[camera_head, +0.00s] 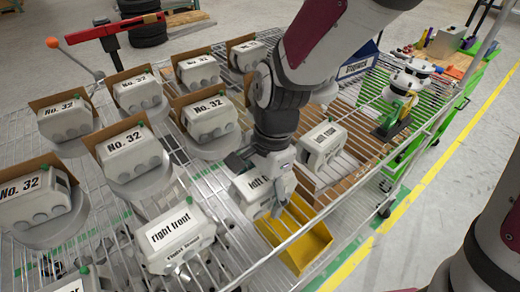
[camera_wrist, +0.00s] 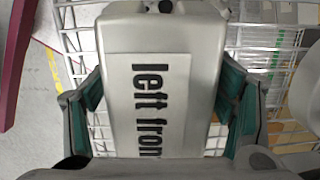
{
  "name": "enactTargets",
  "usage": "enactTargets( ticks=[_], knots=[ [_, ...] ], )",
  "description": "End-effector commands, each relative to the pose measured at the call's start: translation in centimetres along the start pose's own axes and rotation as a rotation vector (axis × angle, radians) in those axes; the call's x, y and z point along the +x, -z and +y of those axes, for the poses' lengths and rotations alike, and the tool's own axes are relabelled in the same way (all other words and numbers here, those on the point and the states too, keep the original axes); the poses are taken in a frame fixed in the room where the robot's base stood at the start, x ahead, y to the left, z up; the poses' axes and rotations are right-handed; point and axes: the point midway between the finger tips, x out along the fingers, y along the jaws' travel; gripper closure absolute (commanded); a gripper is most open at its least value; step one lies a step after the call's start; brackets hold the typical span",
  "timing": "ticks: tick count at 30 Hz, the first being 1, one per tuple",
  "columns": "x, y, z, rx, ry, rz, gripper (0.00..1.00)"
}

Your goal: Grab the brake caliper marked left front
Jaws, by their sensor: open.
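The grey brake caliper marked "left front" (camera_head: 249,187) sits on the wire rack, left of the yellow bin, partly hidden by my gripper in the head view. In the wrist view the caliper (camera_wrist: 165,85) fills the middle, its black "left front" label running down the picture. My gripper (camera_wrist: 168,100) is open, with one green-padded finger on each side of the caliper. A slim gap seems to show beside the fingers; contact cannot be told. In the head view my gripper (camera_head: 268,185) is right over the caliper.
A "right front" caliper (camera_head: 180,237) stands to the left. Several "No. 32" calipers (camera_head: 132,153) fill the rack behind. A yellow bin (camera_head: 302,240) is close on the right, and another white caliper (camera_head: 320,145) stands behind it.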

Motion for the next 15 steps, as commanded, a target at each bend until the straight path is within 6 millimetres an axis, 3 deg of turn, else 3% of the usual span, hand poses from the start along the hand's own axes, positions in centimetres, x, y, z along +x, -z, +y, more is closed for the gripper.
enactTargets(
  ticks=[15],
  knots=[
    [0.49, 0.08, 0.01, 0.000, 0.000, 0.000, 0.23]
  ],
)
